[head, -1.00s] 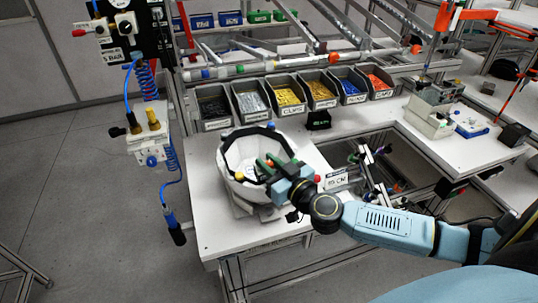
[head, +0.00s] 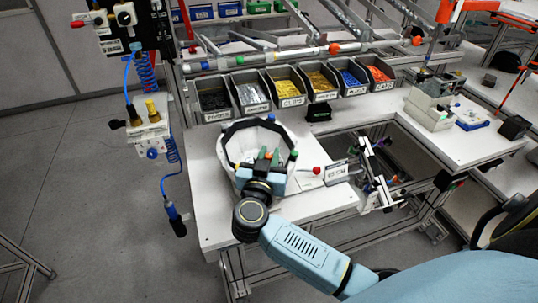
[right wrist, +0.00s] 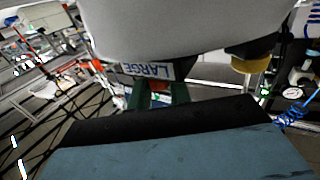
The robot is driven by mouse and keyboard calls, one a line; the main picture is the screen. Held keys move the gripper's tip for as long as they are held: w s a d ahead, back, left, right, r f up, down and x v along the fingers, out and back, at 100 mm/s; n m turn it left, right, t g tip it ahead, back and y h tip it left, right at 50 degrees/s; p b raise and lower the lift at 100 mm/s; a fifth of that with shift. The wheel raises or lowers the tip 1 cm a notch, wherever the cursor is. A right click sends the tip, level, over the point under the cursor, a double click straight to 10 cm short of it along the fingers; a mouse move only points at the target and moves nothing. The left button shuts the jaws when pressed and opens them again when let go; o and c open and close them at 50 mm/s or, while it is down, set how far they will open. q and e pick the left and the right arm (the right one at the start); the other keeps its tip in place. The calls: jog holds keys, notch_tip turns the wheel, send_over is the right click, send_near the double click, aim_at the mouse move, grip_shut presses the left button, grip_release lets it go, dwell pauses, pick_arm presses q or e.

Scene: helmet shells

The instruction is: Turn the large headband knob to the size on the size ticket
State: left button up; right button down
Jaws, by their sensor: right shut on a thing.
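The white helmet shell (head: 231,172) sits upside down on the white table, its dark headband (head: 250,124) showing around the opening. My right gripper (head: 268,156) has its green fingers over the near side of the shell, shut on what seems to be the headband knob, which is mostly hidden. A "LARGE" label (right wrist: 148,71) shows in the right wrist view, just beyond the green fingers (right wrist: 160,95) and below the grey-white shell. The size ticket (head: 336,172) stands right of the shell; its number is too small to read surely. My left gripper is out of view.
A row of labelled bins (head: 288,87) stands behind the shell. A small black block (head: 318,113) stands in front of them. Blue coiled air hoses (head: 172,165) hang at the left. The table's front left is clear.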

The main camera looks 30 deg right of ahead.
jog(key=shift+m+g+h, duration=0.6)
jog(key=shift+g, duration=0.1)
jog(key=c, duration=1.3)
grip_release()
jog(key=b+v, duration=0.2)
jog(key=v, duration=1.1)
jog(key=shift+a, duration=0.2)
